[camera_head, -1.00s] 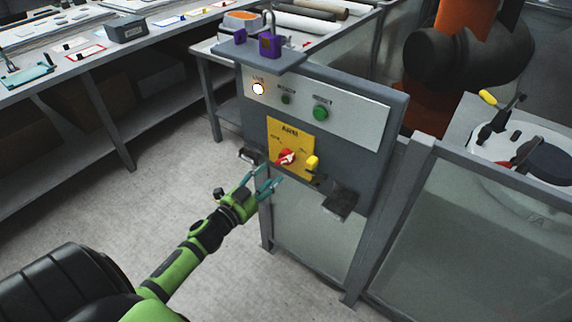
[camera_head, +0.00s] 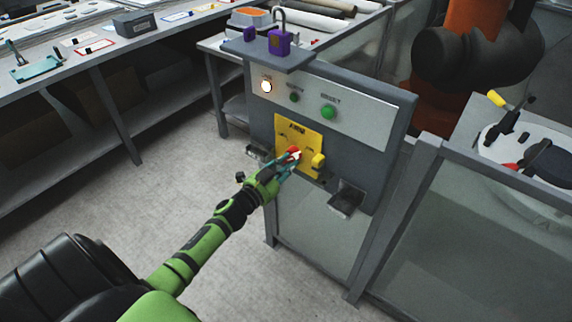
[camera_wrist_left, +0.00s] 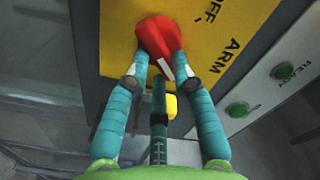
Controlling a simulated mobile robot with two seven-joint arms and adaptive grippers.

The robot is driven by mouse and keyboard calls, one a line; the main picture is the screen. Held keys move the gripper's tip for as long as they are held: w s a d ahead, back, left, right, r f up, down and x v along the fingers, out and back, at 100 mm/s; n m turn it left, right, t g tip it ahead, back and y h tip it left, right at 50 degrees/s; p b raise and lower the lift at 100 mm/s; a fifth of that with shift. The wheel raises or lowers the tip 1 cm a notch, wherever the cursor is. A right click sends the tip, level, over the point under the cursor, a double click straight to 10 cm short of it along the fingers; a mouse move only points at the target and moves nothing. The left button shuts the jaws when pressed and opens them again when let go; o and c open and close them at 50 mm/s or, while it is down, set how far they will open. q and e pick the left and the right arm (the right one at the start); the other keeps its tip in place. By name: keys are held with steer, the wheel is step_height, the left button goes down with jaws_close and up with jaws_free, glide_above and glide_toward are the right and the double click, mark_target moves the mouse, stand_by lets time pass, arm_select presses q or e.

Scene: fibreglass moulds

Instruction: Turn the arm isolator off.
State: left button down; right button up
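The arm isolator is a yellow plate (camera_head: 312,137) on a grey panel (camera_head: 365,152), with a red rotary knob (camera_head: 293,151) bearing a white mark. In the left wrist view the red knob (camera_wrist_left: 158,38) sits between my fingertips, beside the lettering "OFF" and "ARM" on the yellow plate (camera_wrist_left: 225,25). My left gripper (camera_head: 289,160) is at the knob. In the left wrist view its teal fingers (camera_wrist_left: 163,62) converge and appear to touch both sides of the knob, so it looks shut on it. The knob's exact angle is partly hidden. My right gripper is not in view.
A yellow part (camera_head: 318,161) sits just right of the knob. Above are a lit white lamp (camera_head: 266,86) and green buttons (camera_head: 328,111). A purple padlock (camera_head: 279,42) stands on the top shelf. A grey bracket (camera_head: 346,199) juts out below right.

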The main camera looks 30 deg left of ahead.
arm_select(q)
steer(key=shift+r+n, duration=0.1)
steer(key=shift+n, duration=0.2)
steer(key=shift+r+n+p, duration=0.1)
steer(key=shift+n+p, duration=0.5)
steer(key=n+p, duration=0.1)
steer(key=n, duration=0.1)
steer(key=shift+a+r+n, duration=0.1)
steer(key=shift+n, duration=0.2)
steer(key=n, duration=0.2)
steer(key=n+p, duration=0.1)
steer(key=n, duration=0.1)
steer(key=shift+a+r+n, duration=0.1)
steer(key=shift+a+n, duration=0.1)
steer(key=shift+n, duration=0.1)
steer(key=n, duration=0.8)
steer(key=shift+a+n, duration=0.3)
steer(key=shift+a, duration=0.05)
steer(key=shift+n, duration=0.3)
steer(key=c, duration=1)
jaws_free()
steer(key=shift+c, duration=0.2)
steer(key=shift+s, duration=0.1)
